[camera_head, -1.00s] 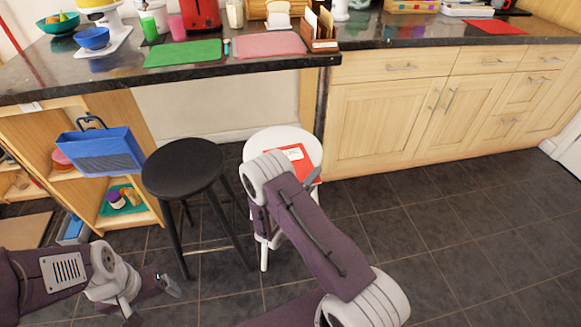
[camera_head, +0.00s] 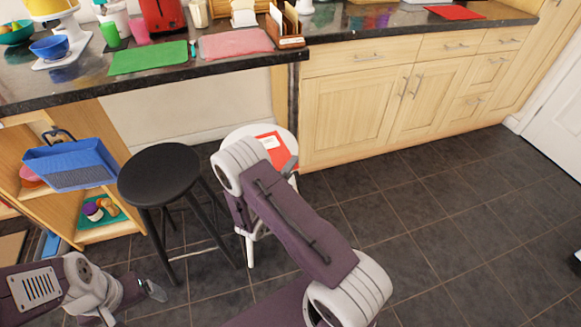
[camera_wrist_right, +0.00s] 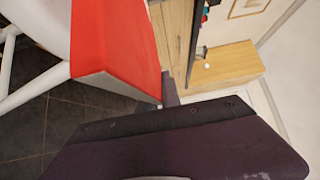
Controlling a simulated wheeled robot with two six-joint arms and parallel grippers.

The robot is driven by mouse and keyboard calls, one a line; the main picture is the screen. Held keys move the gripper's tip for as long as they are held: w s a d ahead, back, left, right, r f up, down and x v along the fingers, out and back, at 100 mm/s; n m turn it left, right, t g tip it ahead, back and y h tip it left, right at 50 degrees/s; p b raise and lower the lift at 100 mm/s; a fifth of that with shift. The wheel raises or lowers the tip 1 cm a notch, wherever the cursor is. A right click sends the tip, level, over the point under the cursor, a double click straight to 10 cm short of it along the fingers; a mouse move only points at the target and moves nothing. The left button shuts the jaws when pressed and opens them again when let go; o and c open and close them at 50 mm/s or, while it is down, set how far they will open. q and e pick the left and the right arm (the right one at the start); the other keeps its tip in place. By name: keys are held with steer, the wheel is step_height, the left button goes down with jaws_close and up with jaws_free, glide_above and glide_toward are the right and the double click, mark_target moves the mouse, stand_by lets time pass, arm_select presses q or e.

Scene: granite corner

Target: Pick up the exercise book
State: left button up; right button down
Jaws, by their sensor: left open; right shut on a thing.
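The exercise book (camera_head: 279,150) is red with a white label. In the head view it is at the white stool's seat (camera_head: 233,137), partly hidden by my right arm. My right gripper (camera_head: 291,168) is shut on the book's near edge; its jaws are mostly hidden in the head view. In the right wrist view the red book (camera_wrist_right: 115,40) fills the upper middle, with a finger against its lower right corner. I cannot tell whether the book still touches the seat. My left gripper (camera_head: 152,290) is open and empty, low at the left, over the floor.
A black stool (camera_head: 160,175) stands left of the white one. Behind is a dark counter with a green mat (camera_head: 148,57) and a pink mat (camera_head: 235,43). A blue basket (camera_head: 70,165) hangs at the left shelf.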

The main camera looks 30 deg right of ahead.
steer(key=s+a+r+p, duration=0.3)
steer(key=s+a+r, duration=0.2)
steer(key=s, duration=0.5)
steer(key=shift+r, duration=0.7)
